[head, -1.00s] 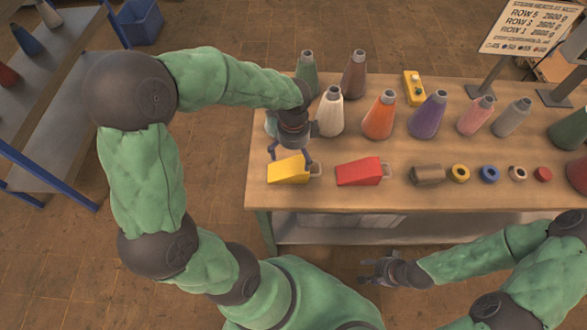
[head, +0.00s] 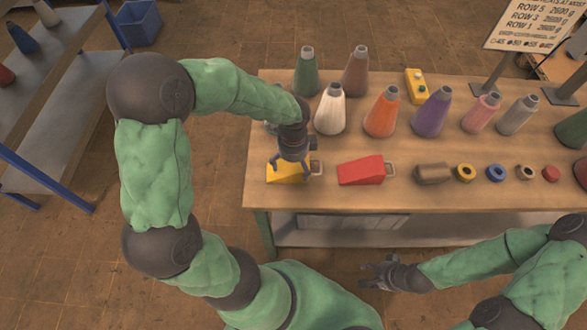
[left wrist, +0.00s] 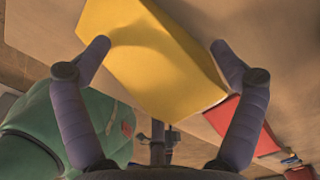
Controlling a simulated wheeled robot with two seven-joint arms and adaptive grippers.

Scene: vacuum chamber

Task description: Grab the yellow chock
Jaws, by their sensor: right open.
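The yellow chock (head: 281,176) lies on the wooden table near its left front corner, with a grey handle at its right end. My left gripper (head: 291,167) is directly over it, fingers pointing down and partly covering it. In the left wrist view, the yellow chock (left wrist: 150,62) lies between the two spread fingers (left wrist: 160,48). The gripper looks open, and I cannot tell whether a finger touches the chock. My right gripper (head: 373,275) is open and empty, in front of the table and away from the chock.
A red chock (head: 360,171) lies just right of the yellow one and also shows in the left wrist view (left wrist: 232,118). A white cone (head: 330,112), an orange cone (head: 382,114) and other cones stand behind. A brown roll (head: 432,174) and small rings lie further right.

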